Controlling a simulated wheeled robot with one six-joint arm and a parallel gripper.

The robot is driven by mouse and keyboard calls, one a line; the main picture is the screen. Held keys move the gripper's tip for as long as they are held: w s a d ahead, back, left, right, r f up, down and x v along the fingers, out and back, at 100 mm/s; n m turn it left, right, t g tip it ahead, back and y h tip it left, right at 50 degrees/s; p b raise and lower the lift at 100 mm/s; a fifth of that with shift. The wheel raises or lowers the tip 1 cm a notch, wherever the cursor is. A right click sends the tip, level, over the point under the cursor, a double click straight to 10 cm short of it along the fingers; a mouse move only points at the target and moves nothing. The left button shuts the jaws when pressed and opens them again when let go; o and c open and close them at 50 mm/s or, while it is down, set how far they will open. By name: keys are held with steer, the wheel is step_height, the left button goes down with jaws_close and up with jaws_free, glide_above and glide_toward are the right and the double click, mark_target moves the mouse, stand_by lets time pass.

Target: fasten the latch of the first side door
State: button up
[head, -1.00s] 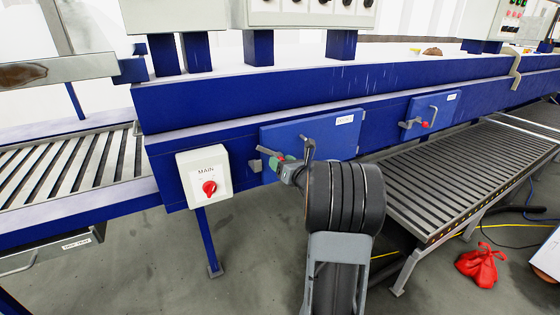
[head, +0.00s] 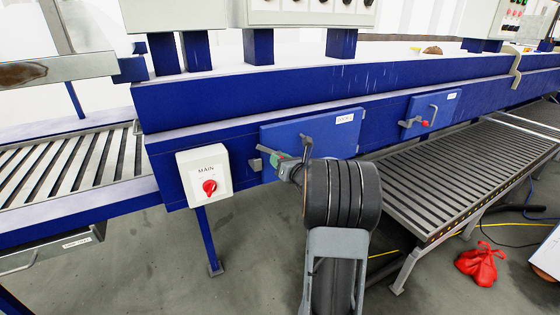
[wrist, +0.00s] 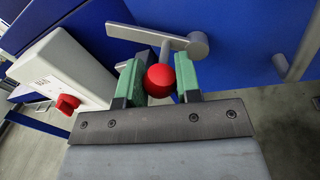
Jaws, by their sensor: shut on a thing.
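The first side door (head: 330,138) is a blue panel with a white label, and it looks flush with the blue gantry beam. Its latch is a grey lever (wrist: 176,42) with a round hub and a red ball knob (wrist: 160,80), seen in the wrist view. My gripper (wrist: 158,84) has its green pads on either side of the knob, shut on it. In the head view my gripper (head: 287,167) is at the lower left of the door, where my arm hides most of the latch. A grey piece (head: 256,164) shows at the door's left edge.
A white MAIN switch box (head: 205,176) with a red knob is close left of the door; it also shows in the wrist view (wrist: 62,72). A grey bar handle (wrist: 300,45) is to the right. A second blue door (head: 432,108) is further right.

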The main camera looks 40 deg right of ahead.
jaws_close()
steer(key=shift+f+b, duration=0.1)
steer(key=shift+b, duration=0.2)
steer(key=n+b, duration=0.1)
steer(key=b, duration=0.1)
steer(key=f+n+b, duration=0.1)
steer(key=n+b, duration=0.1)
steer(key=b, duration=0.1)
steer(key=shift+a+f, duration=0.2)
steer(key=shift+a, duration=0.05)
steer(key=n+b, duration=0.1)
steer(key=b, duration=0.1)
steer(key=n+b, duration=0.1)
steer(key=b, duration=0.1)
steer(key=shift+f+g, duration=0.25)
steer(key=shift+g, duration=0.15)
steer(key=shift+a+n+h+b, duration=0.1)
steer(key=shift+n+h+b, duration=0.2)
steer(key=shift+n+b, duration=0.35)
steer(key=o, duration=0.9)
jaws_free()
